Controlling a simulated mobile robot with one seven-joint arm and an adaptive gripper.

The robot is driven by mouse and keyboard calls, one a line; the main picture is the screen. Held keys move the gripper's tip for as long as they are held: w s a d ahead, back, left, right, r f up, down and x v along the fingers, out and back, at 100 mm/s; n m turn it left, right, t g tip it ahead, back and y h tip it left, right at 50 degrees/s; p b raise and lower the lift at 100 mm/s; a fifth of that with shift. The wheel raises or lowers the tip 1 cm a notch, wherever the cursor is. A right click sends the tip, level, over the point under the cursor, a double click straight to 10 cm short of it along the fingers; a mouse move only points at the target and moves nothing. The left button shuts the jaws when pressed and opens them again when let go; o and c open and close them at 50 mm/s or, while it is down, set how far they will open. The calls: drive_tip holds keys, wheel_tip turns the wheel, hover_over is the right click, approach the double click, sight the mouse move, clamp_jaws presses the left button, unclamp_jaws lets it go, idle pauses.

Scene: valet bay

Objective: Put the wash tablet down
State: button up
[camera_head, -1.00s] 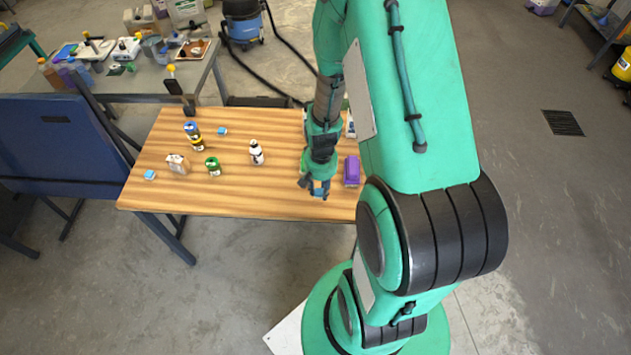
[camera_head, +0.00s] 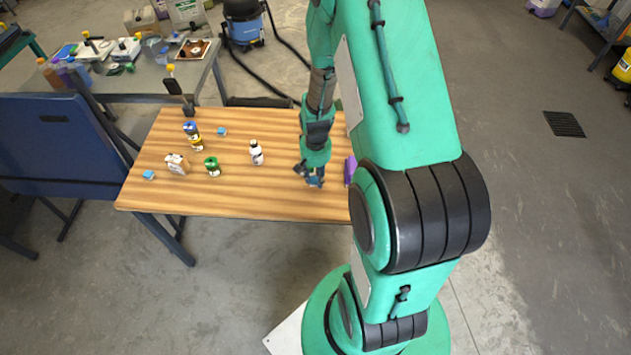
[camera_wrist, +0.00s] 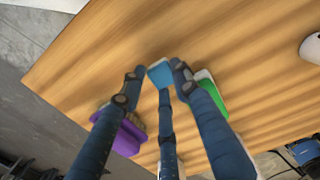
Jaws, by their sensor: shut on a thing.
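My gripper (camera_head: 314,180) is shut on a small blue wash tablet (camera_wrist: 160,73), which sits between its fingertips in the wrist view. In the head view my gripper is over the right part of the wooden table (camera_head: 240,190), near its front edge. I cannot tell whether the tablet touches the tabletop. Two other small blue blocks, similar to the tablet, lie on the table, one at the back (camera_head: 221,131) and one at the left front (camera_head: 149,174).
A purple brush (camera_wrist: 126,137) and a green-and-white item (camera_wrist: 211,97) lie on either side of my fingers. A white bottle (camera_head: 256,153), a green-lidded can (camera_head: 212,166), a small box (camera_head: 177,164) and stacked cans (camera_head: 193,135) stand left. Bare wood lies between bottle and gripper.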

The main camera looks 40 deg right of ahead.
sight(315, 179)
drive_tip(key=shift+f, duration=1.1)
drive_tip(key=shift+f+b, duration=0.2)
drive_tip(key=shift+b, duration=0.15)
drive_tip(key=o, duration=0.9)
drive_tip(key=shift+o, duration=0.2)
drive_tip(key=shift+r, duration=0.15)
wheel_tip(315, 179, up, 12)
drive_tip(key=p, duration=0.3)
